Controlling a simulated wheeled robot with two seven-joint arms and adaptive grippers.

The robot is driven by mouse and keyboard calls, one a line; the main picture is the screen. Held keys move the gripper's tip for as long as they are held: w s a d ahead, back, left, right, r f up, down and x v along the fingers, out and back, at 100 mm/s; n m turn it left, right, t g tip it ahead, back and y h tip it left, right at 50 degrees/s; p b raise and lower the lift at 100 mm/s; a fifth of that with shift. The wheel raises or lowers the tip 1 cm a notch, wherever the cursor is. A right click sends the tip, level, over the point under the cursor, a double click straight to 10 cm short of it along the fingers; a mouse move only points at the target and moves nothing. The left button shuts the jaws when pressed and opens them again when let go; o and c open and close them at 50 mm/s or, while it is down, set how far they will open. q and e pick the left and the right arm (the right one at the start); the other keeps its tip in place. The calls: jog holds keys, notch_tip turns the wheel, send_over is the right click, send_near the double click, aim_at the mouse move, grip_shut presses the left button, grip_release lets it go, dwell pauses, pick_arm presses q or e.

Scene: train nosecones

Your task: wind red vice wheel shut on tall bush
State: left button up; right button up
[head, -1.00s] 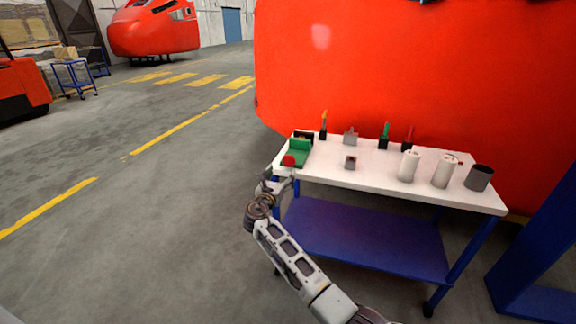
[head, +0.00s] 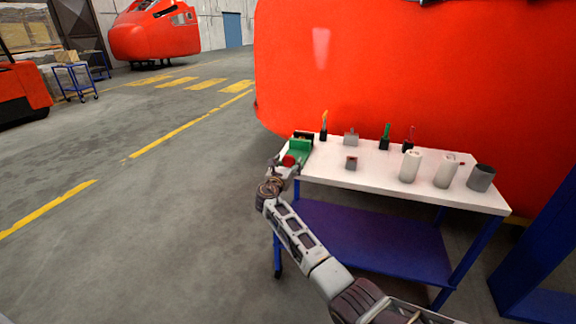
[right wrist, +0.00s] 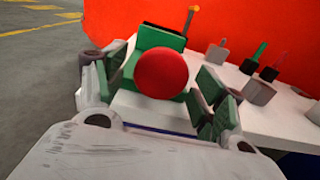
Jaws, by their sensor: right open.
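The red vice wheel (right wrist: 162,74) faces my right wrist camera, on the near end of a green vice (right wrist: 155,38). In the head view the green vice (head: 301,147) sits at the left end of the white table, with the red wheel (head: 289,160) at its front. My right gripper (head: 284,168) is at that wheel. In the right wrist view its fingers (right wrist: 160,95) are spread open, one on each side of the wheel, with gaps visible. I cannot make out the tall bush in the vice jaws. My left gripper is not in view.
The white table (head: 385,178) also bears two white cylinders, a grey cup (head: 481,178), a small grey block (head: 351,163) and several upright tools at the back. A large red nosecone (head: 400,80) stands behind. Open floor (head: 150,220) lies to the left.

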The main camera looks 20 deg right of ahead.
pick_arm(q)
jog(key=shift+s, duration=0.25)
pick_arm(e)
jog(key=shift+c, duration=0.3)
jog(key=c, duration=0.9)
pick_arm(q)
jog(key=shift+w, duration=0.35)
pick_arm(e)
jog(key=shift+c, duration=0.2)
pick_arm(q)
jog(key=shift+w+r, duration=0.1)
pick_arm(e)
jog(key=shift+m, duration=0.5)
